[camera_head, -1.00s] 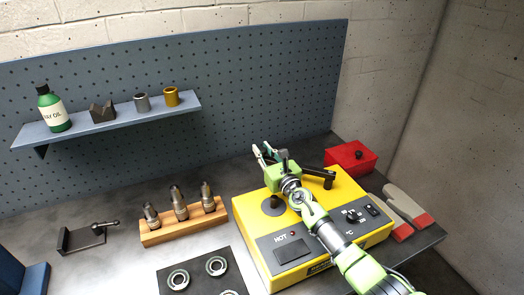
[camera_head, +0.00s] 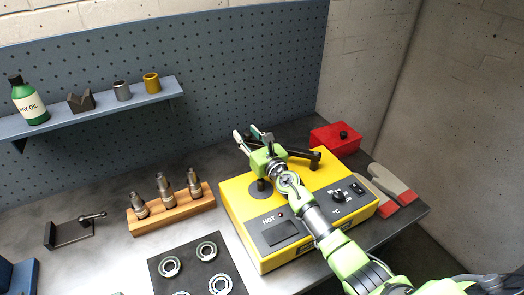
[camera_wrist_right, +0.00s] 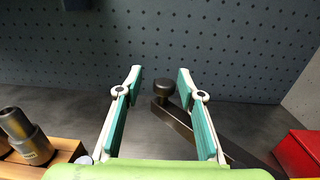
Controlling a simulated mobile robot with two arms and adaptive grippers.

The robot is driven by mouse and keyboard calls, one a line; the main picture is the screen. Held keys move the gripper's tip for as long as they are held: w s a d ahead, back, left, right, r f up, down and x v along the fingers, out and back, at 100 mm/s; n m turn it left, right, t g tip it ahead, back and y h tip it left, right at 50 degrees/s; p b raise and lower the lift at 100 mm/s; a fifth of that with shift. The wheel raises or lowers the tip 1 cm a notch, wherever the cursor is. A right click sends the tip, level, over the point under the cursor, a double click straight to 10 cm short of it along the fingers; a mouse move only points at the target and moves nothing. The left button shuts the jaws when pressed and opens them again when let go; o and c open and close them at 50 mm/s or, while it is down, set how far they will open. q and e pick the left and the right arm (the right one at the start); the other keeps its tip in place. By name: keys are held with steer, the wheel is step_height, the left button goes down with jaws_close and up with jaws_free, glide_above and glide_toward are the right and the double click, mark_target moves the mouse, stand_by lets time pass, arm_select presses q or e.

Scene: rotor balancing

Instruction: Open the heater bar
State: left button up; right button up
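The heater is a yellow box (camera_head: 235,205) with a dark post on top at its left. The black heater bar (camera_head: 302,156) lies across its far side, partly hidden by my right gripper (camera_head: 249,137). In the right wrist view the bar (camera_wrist_right: 185,128) runs from lower right to a round black knob (camera_wrist_right: 165,88) at its far end. My right gripper is open and empty over the heater's far left part. The knob shows between its fingers, nearer the right one; I cannot tell whether they touch. My left gripper is not in view.
A wooden rack (camera_head: 175,212) with several metal holders stands left of the heater. A dark mat (camera_head: 195,265) with bearings lies in front. A red box (camera_head: 335,138) and gloves (camera_head: 393,183) lie at the right. A pegboard (camera_head: 230,90) stands behind.

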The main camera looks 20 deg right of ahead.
steer(key=s, duration=0.3)
steer(key=s+d, duration=0.1)
steer(key=s, duration=0.3)
steer(key=s+d, duration=0.1)
steer(key=s, duration=0.3)
steer(key=shift+f, duration=0.2)
